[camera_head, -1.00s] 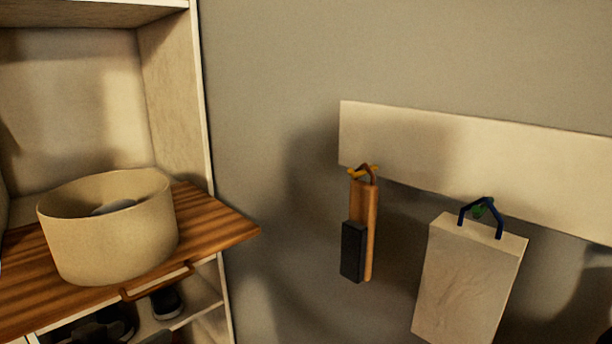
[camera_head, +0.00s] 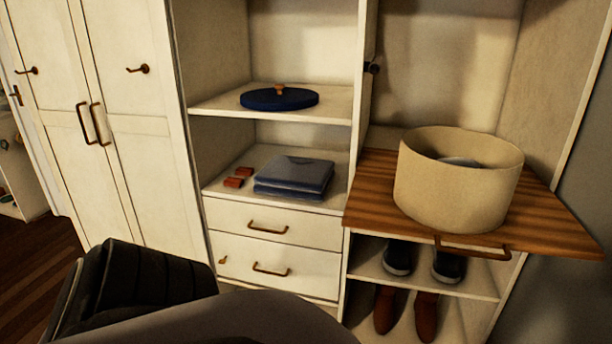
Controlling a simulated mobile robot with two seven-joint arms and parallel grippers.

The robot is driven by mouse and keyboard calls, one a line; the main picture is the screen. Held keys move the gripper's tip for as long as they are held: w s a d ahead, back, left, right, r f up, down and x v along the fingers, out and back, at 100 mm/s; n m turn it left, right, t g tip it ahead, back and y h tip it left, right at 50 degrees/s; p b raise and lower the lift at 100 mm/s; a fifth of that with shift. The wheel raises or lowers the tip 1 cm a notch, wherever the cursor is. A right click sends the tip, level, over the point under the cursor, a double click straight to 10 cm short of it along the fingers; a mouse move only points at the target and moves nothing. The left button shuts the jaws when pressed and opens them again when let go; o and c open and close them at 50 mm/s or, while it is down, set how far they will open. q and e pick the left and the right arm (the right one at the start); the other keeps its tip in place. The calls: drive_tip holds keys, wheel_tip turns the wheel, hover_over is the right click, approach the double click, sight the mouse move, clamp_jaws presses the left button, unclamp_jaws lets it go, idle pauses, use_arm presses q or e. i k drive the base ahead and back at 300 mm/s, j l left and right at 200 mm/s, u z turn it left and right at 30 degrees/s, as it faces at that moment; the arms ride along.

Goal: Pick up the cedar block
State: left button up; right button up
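Two small reddish-brown blocks, which look like cedar blocks, lie on the middle cabinet shelf: one at the back (camera_head: 244,172) and one in front (camera_head: 233,183). They sit just left of a stack of folded blue-grey cloth (camera_head: 293,176). Neither of my grippers can be made out in the head view. Nothing is seen touching the blocks.
A round beige bin (camera_head: 455,185) stands on a pull-out wooden board (camera_head: 560,225) at the right. Shoes (camera_head: 398,257) sit below it. A blue round lid-like object (camera_head: 279,98) lies on the shelf above the blocks. Closed drawers (camera_head: 272,226) are beneath.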

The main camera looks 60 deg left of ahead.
sight(235, 182)
drive_tip(key=u, duration=2.5)
drive_tip(key=i+z, duration=0.15)
drive_tip(key=z, duration=0.25)
drive_tip(key=i+j+z, duration=0.1)
drive_tip(key=z, duration=0.3)
drive_tip(key=i+j+z, duration=0.4)
drive_tip(key=j, duration=0.3)
drive_tip(key=i+j, duration=0.55)
drive_tip(key=j, duration=0.2)
drive_tip(key=i+j+z, duration=0.1)
drive_tip(key=i+j, duration=0.2)
drive_tip(key=j, duration=0.1)
